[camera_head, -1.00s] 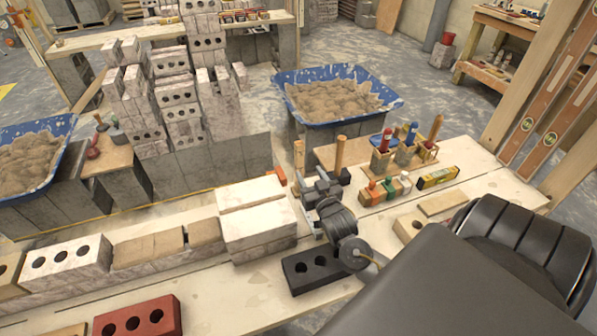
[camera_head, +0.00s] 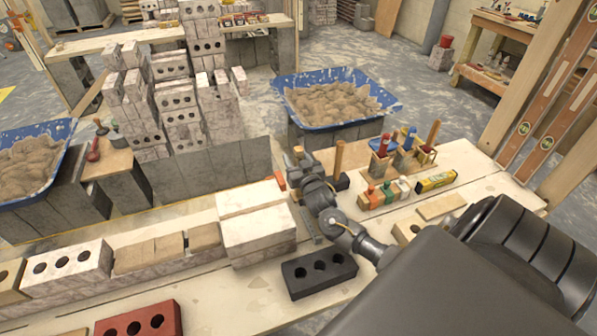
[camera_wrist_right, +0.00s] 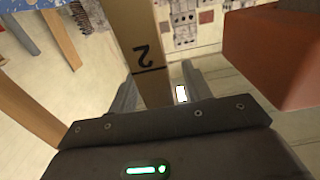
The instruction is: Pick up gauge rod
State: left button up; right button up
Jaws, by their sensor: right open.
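The gauge rod (camera_wrist_right: 137,40) is a pale wooden strip with a black "2" and a mark line, seen close up in the right wrist view. In the head view only a small wooden piece of it (camera_head: 298,151) seems to show beside my gripper; the rest is hidden. My right gripper (camera_wrist_right: 157,84) is open, with one finger on each side of the rod. I cannot tell whether either finger touches it. In the head view the right gripper (camera_head: 301,164) is behind the white block stack. My left gripper is not in view.
An orange block (camera_wrist_right: 272,52) is close on the right in the wrist view. A hammer (camera_head: 339,160) stands just right of my gripper, near coloured bottles (camera_head: 378,195). A black brick (camera_head: 320,274) lies in front. A blue mortar tub (camera_head: 330,120) is behind.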

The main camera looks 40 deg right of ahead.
grip_shut()
dwell(0.3)
jog(key=shift+r, duration=0.1)
